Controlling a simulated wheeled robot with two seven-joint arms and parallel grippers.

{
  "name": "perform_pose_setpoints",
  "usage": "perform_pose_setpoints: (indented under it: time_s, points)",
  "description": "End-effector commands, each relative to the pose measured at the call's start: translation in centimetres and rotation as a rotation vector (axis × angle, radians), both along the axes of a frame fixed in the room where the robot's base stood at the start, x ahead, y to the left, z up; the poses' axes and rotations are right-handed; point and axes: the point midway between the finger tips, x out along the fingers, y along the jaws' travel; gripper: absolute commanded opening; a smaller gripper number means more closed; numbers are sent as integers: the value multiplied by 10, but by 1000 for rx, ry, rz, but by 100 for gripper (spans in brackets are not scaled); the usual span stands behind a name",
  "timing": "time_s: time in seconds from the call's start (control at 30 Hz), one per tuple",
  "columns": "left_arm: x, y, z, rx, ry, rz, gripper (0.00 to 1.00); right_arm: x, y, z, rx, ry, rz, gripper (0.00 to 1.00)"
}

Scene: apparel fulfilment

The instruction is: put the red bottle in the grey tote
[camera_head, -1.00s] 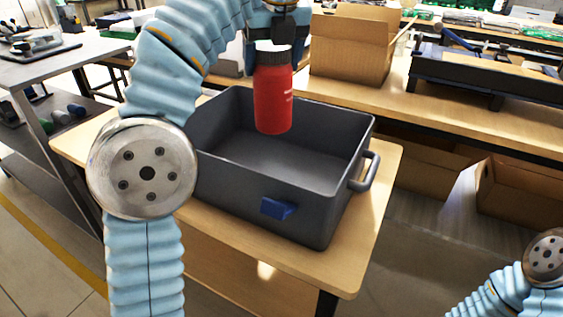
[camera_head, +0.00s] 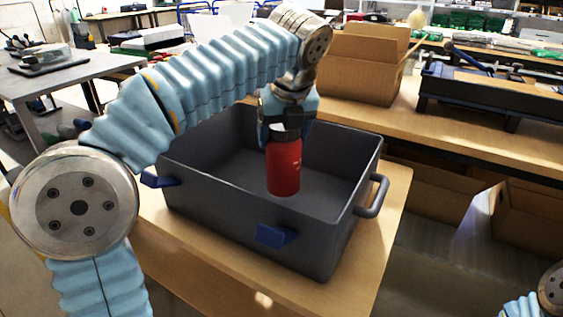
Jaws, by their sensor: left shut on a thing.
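The red bottle (camera_head: 284,167) hangs upright in my left gripper (camera_head: 286,130), which is shut around its dark cap at the top. The grey tote (camera_head: 225,226) is a dark open box on a small wooden table. The bottle's lower part is within the tote's opening in the picture, in front of the inner walls. I cannot tell if its base touches the tote floor. The inside of the tote that shows looks empty. My right gripper is out of view; only a bit of my right arm shows at the lower right.
The wooden table (camera_head: 375,256) reaches a little past the tote on the right. An open cardboard box (camera_head: 358,72) stands on the bench behind. A dark tray (camera_head: 490,98) lies on that bench to the right. A grey table (camera_head: 55,82) is at the left.

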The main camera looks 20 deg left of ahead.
Motion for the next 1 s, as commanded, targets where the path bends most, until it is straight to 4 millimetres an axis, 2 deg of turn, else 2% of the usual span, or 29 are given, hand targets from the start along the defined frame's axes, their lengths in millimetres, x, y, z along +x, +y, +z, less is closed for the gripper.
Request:
perform_pose_setpoints:
  time_s: [0.23, 0.63, 0.67, 0.8, 0.83, 1.0]
  points:
    - [0, 1, -36, 0, 0, 1, 22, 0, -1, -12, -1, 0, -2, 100]
    - [0, 0, -42, 0, 0, 1, 22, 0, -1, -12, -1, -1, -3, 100]
    - [0, 0, -42, 0, 0, 1, 75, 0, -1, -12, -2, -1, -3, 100]
    - [0, 0, -42, 0, 0, 1, 96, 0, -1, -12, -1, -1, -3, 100]
    - [0, 0, -42, 0, 0, 1, 99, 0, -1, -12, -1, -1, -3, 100]
    - [0, 0, -41, 0, 0, 0, 99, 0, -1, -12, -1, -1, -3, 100]
